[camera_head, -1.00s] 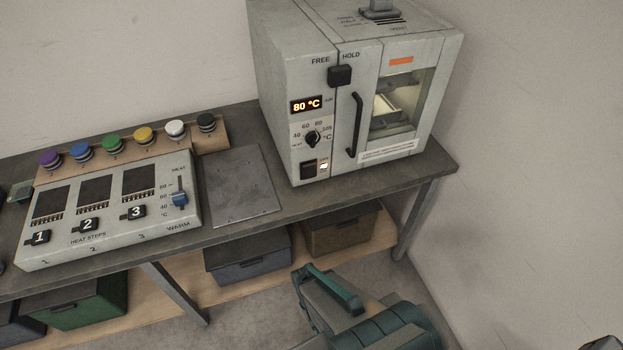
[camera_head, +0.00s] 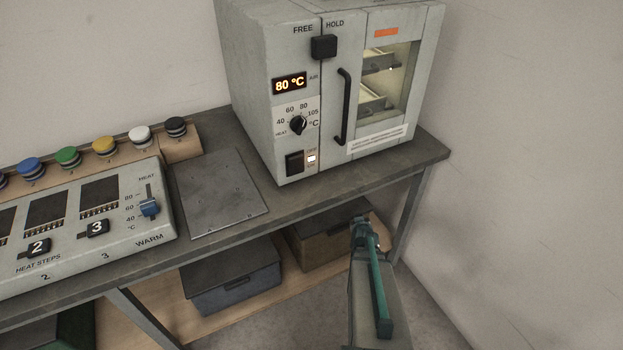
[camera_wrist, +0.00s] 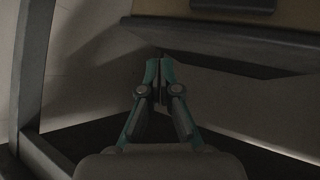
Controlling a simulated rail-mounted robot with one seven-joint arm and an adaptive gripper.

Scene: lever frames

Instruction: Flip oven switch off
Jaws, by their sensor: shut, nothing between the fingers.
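The oven (camera_head: 345,165) is a grey box on the right of the bench, with a lit display reading 80 °C. Its switch (camera_head: 294,162) is a small black rocker low on the front panel, beside a lit white indicator (camera_head: 311,158). I cannot tell its exact tilt. My gripper (camera_head: 360,222) is in front of the bench, below and to the right of the switch, well apart from it. In the wrist view my gripper (camera_wrist: 159,65) shows its teal fingers together with nothing between them. The switch is outside the wrist view.
A black dial (camera_head: 297,125) sits above the switch and a black door handle (camera_head: 343,107) to its right. A heat-step panel (camera_head: 85,220) and a flat metal plate (camera_head: 218,192) lie left. Bins (camera_head: 232,280) stand below the bench, whose front edge (camera_head: 300,212) is near my gripper.

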